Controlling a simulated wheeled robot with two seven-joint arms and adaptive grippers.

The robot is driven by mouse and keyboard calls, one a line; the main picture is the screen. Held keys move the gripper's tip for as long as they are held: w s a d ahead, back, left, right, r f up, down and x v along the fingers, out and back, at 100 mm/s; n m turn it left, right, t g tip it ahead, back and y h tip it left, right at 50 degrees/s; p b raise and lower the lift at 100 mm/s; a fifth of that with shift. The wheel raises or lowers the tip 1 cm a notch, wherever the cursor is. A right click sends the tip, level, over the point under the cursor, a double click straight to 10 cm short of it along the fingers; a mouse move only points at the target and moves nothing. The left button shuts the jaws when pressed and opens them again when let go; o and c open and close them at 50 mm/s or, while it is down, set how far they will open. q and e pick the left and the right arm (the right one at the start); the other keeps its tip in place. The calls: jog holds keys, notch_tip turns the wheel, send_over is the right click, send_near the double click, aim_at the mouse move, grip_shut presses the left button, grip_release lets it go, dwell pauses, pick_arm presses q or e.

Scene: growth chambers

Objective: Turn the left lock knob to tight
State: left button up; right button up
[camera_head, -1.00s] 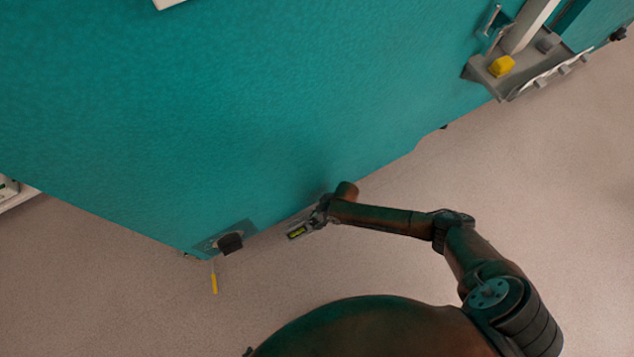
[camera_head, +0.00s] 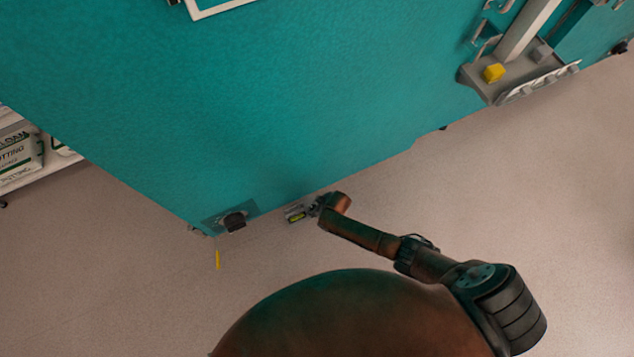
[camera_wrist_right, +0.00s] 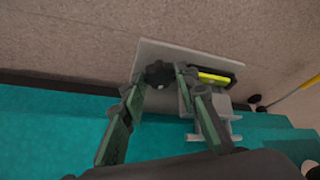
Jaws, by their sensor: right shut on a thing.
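A small dark round knob (camera_wrist_right: 158,75) sits on a pale grey plate (camera_wrist_right: 190,58) in the right wrist view. My right gripper (camera_wrist_right: 168,74) has its fingertips at this knob and is shut on it. Beside it on the plate is a grey fitting with a yellow strip (camera_wrist_right: 213,77). In the head view, my right gripper (camera_head: 315,208) is low at the teal cabinet's bottom edge, just right of the yellow-strip fitting (camera_head: 296,216). The held knob is too small to make out there, and its setting cannot be read. My left gripper is not in view.
A black knob on a plate (camera_head: 234,221) is on the teal cabinet (camera_head: 250,110), left of the gripper. A grey shelf (camera_head: 475,82) with a yellow block (camera_head: 494,73) juts out upper right. Open floor lies in front.

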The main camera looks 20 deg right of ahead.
jog(key=shift+s+a+m+t+h+p, duration=0.1)
jog(key=shift+a+m+t+h+p, duration=0.1)
jog(key=shift+m, duration=0.3)
jog(key=shift+a+m+t+h+p, duration=0.1)
jog(key=shift+m+h+p, duration=0.1)
jog(key=shift+m, duration=0.3)
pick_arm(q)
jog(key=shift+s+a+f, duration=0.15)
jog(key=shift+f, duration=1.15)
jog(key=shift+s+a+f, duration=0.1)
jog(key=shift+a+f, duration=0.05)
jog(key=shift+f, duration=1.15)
pick_arm(e)
jog(key=shift+m+h, duration=0.3)
jog(key=shift+m, duration=0.6)
jog(key=o, duration=1.1)
jog(key=shift+d, duration=0.1)
jog(key=shift+o, duration=0.2)
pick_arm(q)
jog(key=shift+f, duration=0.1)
